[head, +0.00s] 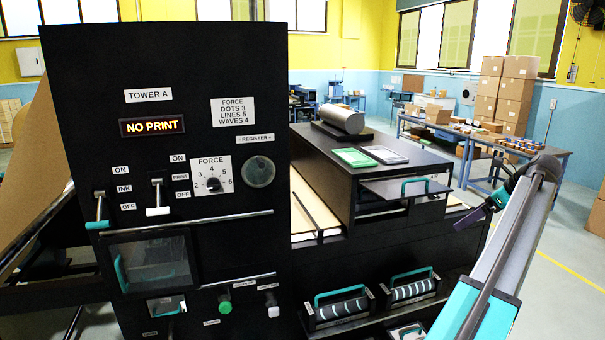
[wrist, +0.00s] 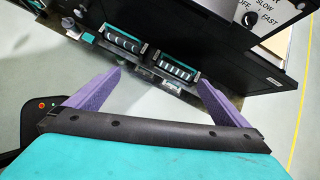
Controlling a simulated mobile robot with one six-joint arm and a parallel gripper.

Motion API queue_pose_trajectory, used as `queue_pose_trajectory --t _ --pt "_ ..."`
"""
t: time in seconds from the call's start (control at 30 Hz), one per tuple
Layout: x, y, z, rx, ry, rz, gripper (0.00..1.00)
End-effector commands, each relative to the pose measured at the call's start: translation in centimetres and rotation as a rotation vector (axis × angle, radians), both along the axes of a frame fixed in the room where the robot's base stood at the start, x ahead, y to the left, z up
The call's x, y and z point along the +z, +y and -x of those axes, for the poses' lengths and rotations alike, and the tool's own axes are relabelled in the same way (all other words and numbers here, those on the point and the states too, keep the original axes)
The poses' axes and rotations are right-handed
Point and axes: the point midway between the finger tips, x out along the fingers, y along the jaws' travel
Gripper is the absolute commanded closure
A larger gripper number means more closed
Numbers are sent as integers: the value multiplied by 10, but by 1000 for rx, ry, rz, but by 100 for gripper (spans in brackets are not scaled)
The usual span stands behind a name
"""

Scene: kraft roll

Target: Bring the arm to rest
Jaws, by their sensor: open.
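My gripper (wrist: 159,79) is open and empty, with its two purple fingers spread wide in the wrist view. In the head view my arm (head: 500,260) rises from the bottom right, and my gripper (head: 484,210) shows small at its upper end, in front of the right side of the black machine (head: 215,75). The fingers point toward the machine's lower front in the wrist view and appear to touch nothing. In the head view the gripper is partly hidden by my arm.
Tower A's panel has a NO PRINT display (head: 152,127), switches and a FORCE dial (head: 212,184). Two teal-handled rollers (head: 340,308) sit low on the machine. A drawer-like plate (head: 405,190) juts out near my gripper. Open floor (head: 560,260) lies to the right.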

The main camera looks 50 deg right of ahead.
Motion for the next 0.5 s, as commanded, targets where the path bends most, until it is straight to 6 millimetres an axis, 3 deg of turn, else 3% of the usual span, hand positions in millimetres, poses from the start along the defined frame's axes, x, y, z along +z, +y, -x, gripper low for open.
queue_pose_trajectory --t 0.03,0.1,0.27,0.5 --pt "-21 6 -23 44 10 0 0" --pt "-45 11 -49 98 27 4 0" --pt "-97 28 -107 229 62 18 0" --pt "-174 67 -190 431 112 39 0"
